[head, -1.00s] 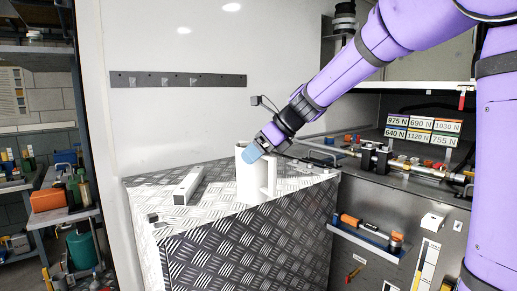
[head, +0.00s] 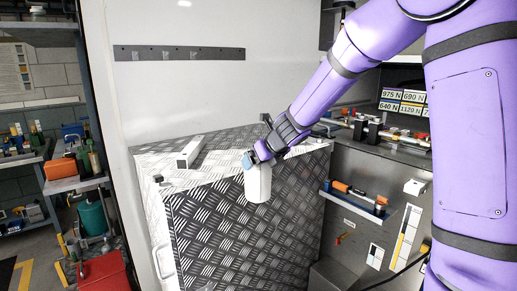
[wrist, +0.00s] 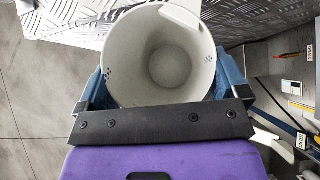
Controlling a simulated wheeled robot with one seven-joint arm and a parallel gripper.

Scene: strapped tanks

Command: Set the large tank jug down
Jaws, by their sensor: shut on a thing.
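The large tank jug (head: 257,185) is a white, open-topped cylinder. My gripper (head: 251,161) is shut on it near its rim, with blue fingers on either side. In the head view the jug hangs roughly upright before the front face of the tread-plate chest (head: 235,235), its base below the chest's top edge. In the wrist view I look down into the jug (wrist: 165,60), which looks empty; its handle (wrist: 182,18) points toward the chest. Whether the jug touches the chest cannot be told.
A pale rectangular bar (head: 190,151) lies on the chest top, which is otherwise mostly clear. A shelf with an orange-handled tool (head: 352,190) is right of the jug. A red container (head: 104,274) stands at lower left. Grey floor shows in the wrist view.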

